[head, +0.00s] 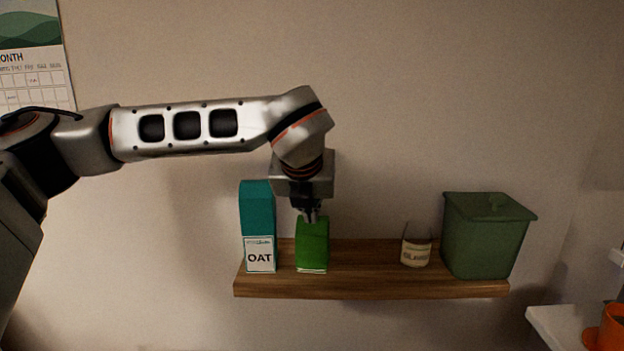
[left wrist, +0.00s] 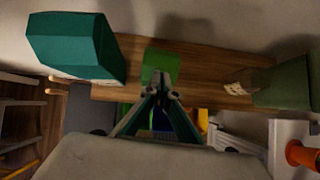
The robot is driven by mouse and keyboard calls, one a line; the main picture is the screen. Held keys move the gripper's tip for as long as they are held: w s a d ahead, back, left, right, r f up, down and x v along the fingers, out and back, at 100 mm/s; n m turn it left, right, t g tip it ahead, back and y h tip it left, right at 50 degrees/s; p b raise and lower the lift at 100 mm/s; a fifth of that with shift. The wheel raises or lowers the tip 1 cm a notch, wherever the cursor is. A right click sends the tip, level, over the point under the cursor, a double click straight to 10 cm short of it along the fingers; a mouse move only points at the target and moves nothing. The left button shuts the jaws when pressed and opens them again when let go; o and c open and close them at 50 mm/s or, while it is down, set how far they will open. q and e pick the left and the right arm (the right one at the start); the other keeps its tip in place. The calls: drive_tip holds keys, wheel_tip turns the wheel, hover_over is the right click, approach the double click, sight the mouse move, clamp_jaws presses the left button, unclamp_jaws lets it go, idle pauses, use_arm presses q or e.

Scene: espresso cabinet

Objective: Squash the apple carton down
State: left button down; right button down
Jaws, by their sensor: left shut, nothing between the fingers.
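The apple carton appears to be the small bright green carton (head: 312,246) on the wooden shelf (head: 365,286); no apple label is readable. It stands upright, and its green top also shows in the left wrist view (left wrist: 160,66). My left gripper (head: 311,217) points straight down over the carton's top, its fingers shut and empty. The fingertips are at or just above the top; I cannot tell if they touch. In the left wrist view the closed fingertips (left wrist: 159,82) overlap the carton's near part. My right gripper is not in view.
A taller teal OAT carton (head: 258,226) stands close on the left. A labelled glass jar (head: 416,248) and a green lidded bin (head: 485,236) stand on the right. The shelf between carton and jar is clear. An orange cup (head: 611,328) is at lower right.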

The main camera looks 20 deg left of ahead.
use_arm(q)
drive_tip(key=shift+s, duration=0.1)
drive_tip(key=v, duration=1.1)
drive_tip(key=shift+s+r, duration=0.3)
